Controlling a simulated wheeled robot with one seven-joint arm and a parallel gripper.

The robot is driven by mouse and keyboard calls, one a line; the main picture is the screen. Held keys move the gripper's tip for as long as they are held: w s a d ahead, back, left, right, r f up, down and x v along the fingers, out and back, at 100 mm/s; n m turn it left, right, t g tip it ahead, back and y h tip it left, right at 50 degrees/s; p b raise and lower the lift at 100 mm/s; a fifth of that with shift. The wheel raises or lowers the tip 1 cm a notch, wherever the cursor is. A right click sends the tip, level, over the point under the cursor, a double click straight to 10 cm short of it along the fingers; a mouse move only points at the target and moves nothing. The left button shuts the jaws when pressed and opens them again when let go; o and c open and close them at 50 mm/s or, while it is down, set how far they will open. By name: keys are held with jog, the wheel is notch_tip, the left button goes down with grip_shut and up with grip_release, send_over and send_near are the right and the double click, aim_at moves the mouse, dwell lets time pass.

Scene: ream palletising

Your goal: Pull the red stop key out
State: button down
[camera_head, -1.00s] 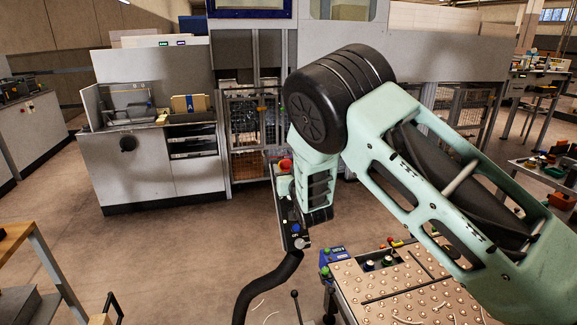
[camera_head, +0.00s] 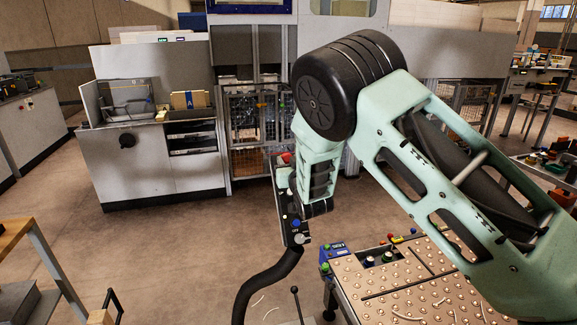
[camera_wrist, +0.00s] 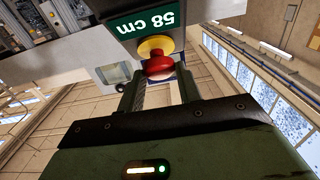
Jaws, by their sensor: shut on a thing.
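The red stop key (camera_wrist: 158,66) is a red mushroom-shaped knob on a yellow collar (camera_wrist: 155,46), below a green "58 cm" sign (camera_wrist: 150,22) in the wrist view. My gripper (camera_wrist: 159,84) has its two dark fingers on either side of the red knob and is shut on it. In the head view the red key (camera_head: 286,158) shows small at the top of a dark control panel (camera_head: 296,236) on a post. My arm hides part of that panel, and the fingertips are hard to make out there.
A fenced machine (camera_head: 258,125) stands behind the panel. A grey cabinet (camera_head: 150,165) is at the left. A ball-studded table (camera_head: 400,285) with its own buttons is at the lower right. A thick black hose (camera_head: 262,282) hangs below the panel. Open floor lies at the left.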

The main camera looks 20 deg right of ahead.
jog(key=c, duration=0.9)
grip_release()
jog(key=shift+s+r, duration=0.1)
jog(key=s+b, duration=0.3)
jog(key=s, duration=1.4)
jog(key=shift+s, duration=0.25)
